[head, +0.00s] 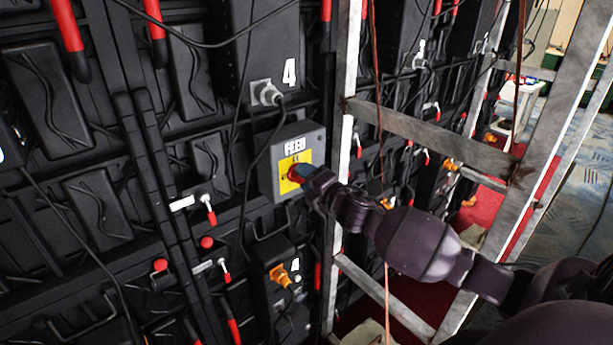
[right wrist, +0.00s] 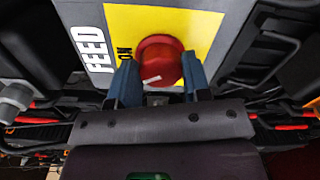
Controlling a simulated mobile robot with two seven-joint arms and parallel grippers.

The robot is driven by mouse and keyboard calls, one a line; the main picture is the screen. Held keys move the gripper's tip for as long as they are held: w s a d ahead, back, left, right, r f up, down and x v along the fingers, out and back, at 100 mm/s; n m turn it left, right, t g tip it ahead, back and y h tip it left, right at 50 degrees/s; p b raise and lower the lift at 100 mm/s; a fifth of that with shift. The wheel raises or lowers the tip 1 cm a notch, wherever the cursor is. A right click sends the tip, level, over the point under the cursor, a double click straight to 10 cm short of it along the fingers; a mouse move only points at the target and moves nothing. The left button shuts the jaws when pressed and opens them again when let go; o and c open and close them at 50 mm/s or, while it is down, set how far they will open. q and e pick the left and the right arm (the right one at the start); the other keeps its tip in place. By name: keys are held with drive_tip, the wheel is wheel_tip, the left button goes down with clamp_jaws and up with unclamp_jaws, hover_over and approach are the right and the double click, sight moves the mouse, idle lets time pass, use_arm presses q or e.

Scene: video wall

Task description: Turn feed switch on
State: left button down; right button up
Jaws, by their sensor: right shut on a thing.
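The feed switch is a grey box (head: 287,136) marked FEED on the black back of the video wall, in the middle of the head view. It has a yellow plate (head: 291,161) with a red round knob (right wrist: 160,60) at its centre. My right gripper (head: 303,175) reaches it from the right, with its fingers at the knob. In the right wrist view the blue fingers (right wrist: 158,82) stand on both sides of the red knob, shut on it. A white mark shows on the knob's face, and "ON" is partly visible beside the left finger. My left gripper is out of view.
Red-handled latches (head: 209,209) and an orange connector (head: 281,275) sit on nearby panels.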

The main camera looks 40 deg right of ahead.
drive_tip(key=m, duration=0.6)
drive_tip(key=shift+f, duration=0.1)
idle(0.6)
drive_tip(key=o, duration=0.9)
drive_tip(key=shift+o, duration=0.2)
drive_tip(key=s+b, duration=0.1)
drive_tip(key=s, duration=0.9)
drive_tip(key=shift+s+d+b, duration=0.3)
drive_tip(key=shift+s+d, duration=0.1)
drive_tip(key=shift+m, duration=0.4)
